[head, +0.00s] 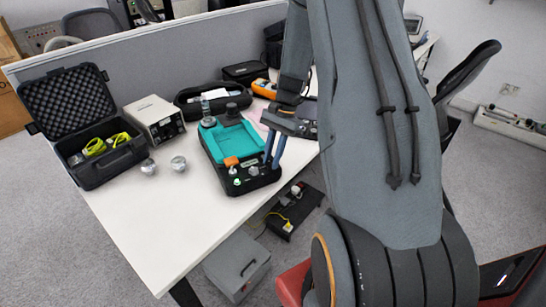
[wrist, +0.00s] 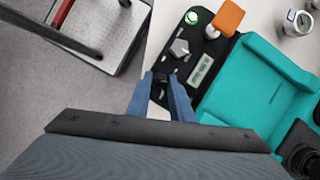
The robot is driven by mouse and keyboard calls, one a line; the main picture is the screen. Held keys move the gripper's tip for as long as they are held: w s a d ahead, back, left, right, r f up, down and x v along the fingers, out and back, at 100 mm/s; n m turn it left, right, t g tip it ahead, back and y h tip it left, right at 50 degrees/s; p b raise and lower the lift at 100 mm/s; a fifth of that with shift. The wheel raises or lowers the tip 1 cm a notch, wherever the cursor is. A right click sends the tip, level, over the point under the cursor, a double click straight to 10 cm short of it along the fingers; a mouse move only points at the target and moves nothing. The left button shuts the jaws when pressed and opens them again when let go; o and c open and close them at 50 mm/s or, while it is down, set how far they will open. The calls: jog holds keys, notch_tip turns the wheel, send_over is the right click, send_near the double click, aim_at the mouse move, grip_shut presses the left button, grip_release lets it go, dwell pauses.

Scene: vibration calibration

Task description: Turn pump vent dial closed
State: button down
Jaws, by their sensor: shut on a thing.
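The pump (head: 228,142) is a black unit with a teal top, standing on the white table; it also shows in the wrist view (wrist: 262,82). Its black front panel carries a lit green button (wrist: 192,17), an orange part (wrist: 226,17), a grey pointer knob (wrist: 180,48) and a small display (wrist: 202,70). My gripper (wrist: 160,80) has its blue fingers at the panel's end, shut on a small dark dial, mostly hidden between the fingertips. In the head view my gripper (head: 271,162) comes down at the pump's front right corner. The dial's marking cannot be read.
An open black case (head: 100,157) with yellow-green items, a beige instrument box (head: 154,119) and two small metal cylinders (head: 178,163) stand left of the pump. An orange meter (head: 264,88) and black pouch lie behind. The table's front left is clear.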

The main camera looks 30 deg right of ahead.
jog(key=shift+w+n+g+h, duration=0.15)
jog(key=shift+n+g, duration=0.25)
jog(key=shift+n, duration=0.65)
jog(key=shift+s+n+g+h, duration=0.15)
jog(key=shift+n+g, duration=0.25)
jog(key=shift+n, duration=0.65)
jog(key=shift+w, duration=0.1)
jog(key=c, duration=1.6)
grip_release()
jog(key=shift+a, duration=0.1)
jog(key=shift+b+v, duration=0.9)
jog(key=shift+v, duration=3)
